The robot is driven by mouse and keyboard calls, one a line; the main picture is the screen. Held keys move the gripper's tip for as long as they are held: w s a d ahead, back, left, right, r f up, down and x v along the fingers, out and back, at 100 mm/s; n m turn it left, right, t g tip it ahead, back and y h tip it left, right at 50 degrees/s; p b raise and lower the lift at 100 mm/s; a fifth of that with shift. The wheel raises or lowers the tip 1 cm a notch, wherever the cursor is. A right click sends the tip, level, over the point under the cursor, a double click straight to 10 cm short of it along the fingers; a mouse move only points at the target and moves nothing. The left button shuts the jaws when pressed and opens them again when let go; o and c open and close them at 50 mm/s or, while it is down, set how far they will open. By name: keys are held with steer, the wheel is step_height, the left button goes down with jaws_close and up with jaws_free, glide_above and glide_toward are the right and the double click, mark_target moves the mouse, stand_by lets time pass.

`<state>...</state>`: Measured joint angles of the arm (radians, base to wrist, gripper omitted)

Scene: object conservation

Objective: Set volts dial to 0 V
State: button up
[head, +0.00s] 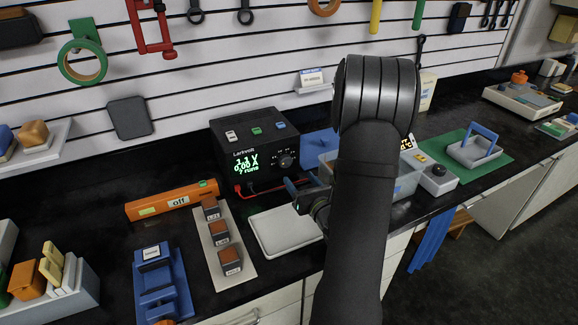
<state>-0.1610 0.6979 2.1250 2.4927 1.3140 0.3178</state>
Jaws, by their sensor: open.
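The black bench power supply (222,150) stands on the bench against the slatted wall. Its green display (246,162) appears to read 1.1 V and 0.00 A, with a small line like "7 runs" below. The round dark volts dial (286,160) is on the right of its front face, with small marks around it. My gripper (298,186) is open, just below and in front of the dial, apart from it as far as I can tell. My arm hides part of the area to the right.
Red and black leads (275,189) run from the supply's front. A white tray (272,238) lies below my gripper. An orange bar marked "off" (165,203) and a board of brown blocks (236,280) lie left.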

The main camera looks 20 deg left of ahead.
mark_target(287, 163)
steer(key=x, duration=0.8)
steer(key=shift+w+a, duration=0.1)
steer(key=c, duration=1)
steer(key=shift+o, duration=0.2)
